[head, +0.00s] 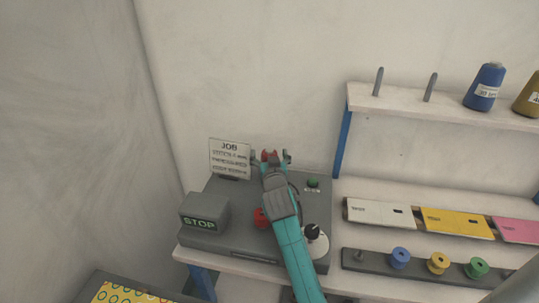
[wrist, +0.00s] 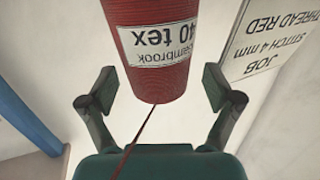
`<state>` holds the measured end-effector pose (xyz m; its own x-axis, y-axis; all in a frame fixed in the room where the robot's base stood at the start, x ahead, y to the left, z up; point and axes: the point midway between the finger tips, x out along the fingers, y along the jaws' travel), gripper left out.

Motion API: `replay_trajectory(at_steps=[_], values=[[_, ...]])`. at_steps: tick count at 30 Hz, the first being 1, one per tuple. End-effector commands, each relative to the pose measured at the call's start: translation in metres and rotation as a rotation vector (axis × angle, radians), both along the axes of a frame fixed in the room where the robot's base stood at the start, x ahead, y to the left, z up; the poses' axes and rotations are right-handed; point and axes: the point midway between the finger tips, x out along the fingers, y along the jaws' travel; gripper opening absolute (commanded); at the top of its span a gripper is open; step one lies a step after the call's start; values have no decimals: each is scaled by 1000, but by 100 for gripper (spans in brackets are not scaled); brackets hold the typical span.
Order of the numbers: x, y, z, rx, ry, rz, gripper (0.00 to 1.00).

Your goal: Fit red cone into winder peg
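The red cone (wrist: 155,55) is a spool of red thread with a white "40 tex" label. In the wrist view it shows upside down between my gripper's fingers, with a gap on both sides. A thin red thread runs from it towards my gripper. I cannot make out the winder peg; my arm hides part of the machine.
A JOB card (head: 230,158) stands left of my gripper, above the STOP box (head: 204,212). A shelf (head: 400,108) at right has two bare pegs and a blue cone (head: 485,88). Below are coloured cases and a bobbin rail (head: 420,268). The wall is close behind.

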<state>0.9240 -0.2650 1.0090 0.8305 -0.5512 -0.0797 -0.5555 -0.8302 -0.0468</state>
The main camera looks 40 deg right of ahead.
Motion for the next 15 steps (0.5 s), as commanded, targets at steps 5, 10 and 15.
replay_trajectory(at_steps=[5, 10, 15], values=[[-6, -2, -48, 31, 90, -12, 90], [-12, 2, -44, 28, 84, -10, 90], [-27, 15, -33, 23, 66, -5, 90]])
